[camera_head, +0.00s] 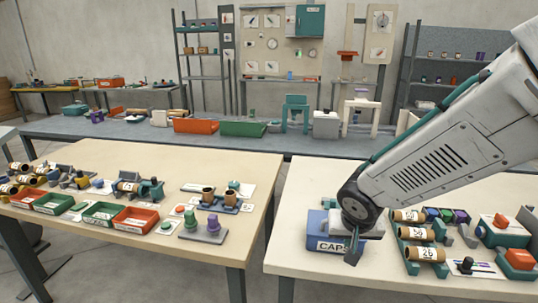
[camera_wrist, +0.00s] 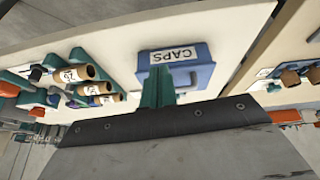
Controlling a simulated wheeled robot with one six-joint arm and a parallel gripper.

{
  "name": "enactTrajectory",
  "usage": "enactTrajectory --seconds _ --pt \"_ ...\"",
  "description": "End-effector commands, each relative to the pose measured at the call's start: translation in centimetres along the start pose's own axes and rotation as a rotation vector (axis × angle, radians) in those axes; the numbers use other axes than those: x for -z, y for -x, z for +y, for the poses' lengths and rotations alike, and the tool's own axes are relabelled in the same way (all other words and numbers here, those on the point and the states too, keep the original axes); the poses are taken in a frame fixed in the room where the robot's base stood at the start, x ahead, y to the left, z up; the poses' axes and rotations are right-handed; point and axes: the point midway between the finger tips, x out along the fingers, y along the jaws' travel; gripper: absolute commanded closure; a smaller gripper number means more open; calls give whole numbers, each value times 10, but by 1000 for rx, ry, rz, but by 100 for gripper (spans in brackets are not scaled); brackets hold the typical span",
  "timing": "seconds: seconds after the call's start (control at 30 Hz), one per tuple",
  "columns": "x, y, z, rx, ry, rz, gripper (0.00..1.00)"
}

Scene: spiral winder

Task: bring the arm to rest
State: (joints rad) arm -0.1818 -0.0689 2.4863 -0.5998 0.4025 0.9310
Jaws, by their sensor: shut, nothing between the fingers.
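My gripper (camera_head: 354,246) is at the end of the white arm, which reaches in from the right in the head view. It points down, shut and empty, in front of the blue box labelled CAPS (camera_head: 318,232) on the right table. In the wrist view the shut green fingers (camera_wrist: 158,88) show against the CAPS box (camera_wrist: 203,72). I cannot tell whether they touch it. The arm and gripper hide part of the box in the head view.
Numbered cardboard tubes (camera_head: 424,254) lie in a green rack just right of the gripper. Orange-topped units (camera_head: 499,230) stand farther right. The left table (camera_head: 262,172) holds trays and parts, with a gap between the tables. The right table's front left (camera_head: 290,257) is clear.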

Motion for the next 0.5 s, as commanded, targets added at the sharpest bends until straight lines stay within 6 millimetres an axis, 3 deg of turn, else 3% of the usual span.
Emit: enactTrajectory --seconds 0.17,0.3,0.5 --pt "-31 15 27 -93 141 -145 100" --pt "-57 53 52 -113 217 -266 100" --pt "-97 116 73 -37 281 -395 100"
